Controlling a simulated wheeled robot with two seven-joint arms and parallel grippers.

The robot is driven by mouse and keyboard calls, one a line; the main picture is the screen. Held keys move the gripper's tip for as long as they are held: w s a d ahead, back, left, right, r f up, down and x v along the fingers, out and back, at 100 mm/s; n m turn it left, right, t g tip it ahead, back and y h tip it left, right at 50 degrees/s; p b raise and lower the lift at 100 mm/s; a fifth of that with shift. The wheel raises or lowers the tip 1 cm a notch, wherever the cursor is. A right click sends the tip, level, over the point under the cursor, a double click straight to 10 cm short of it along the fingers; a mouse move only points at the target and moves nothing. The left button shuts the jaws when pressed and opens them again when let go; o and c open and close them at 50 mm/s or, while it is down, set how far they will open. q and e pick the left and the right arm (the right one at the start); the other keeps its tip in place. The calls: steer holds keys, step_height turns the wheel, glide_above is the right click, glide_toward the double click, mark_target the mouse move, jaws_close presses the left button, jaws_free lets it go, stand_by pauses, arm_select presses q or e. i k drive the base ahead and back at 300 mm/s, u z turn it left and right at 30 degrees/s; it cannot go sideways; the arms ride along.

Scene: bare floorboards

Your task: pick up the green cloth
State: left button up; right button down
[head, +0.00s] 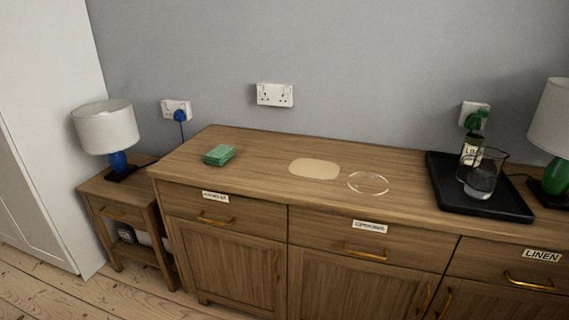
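The green cloth (219,155) lies as a small folded block on the left part of the wooden sideboard top. Nothing covers it and nothing touches it except the wood under it. Neither of my grippers shows in the head view.
The sideboard (255,149) also bears a beige oval patch (314,168), a clear ring-shaped item (368,192) and a black tray (470,208) with a glass jug (481,181) and a green-topped bottle (471,153). A blue-based lamp (105,128) stands left on a lower side table (120,193).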

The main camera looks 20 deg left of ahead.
mark_target(219, 155)
steer(key=u, duration=1.75)
steer(key=i, duration=1.6)
steer(key=z, duration=1.8)
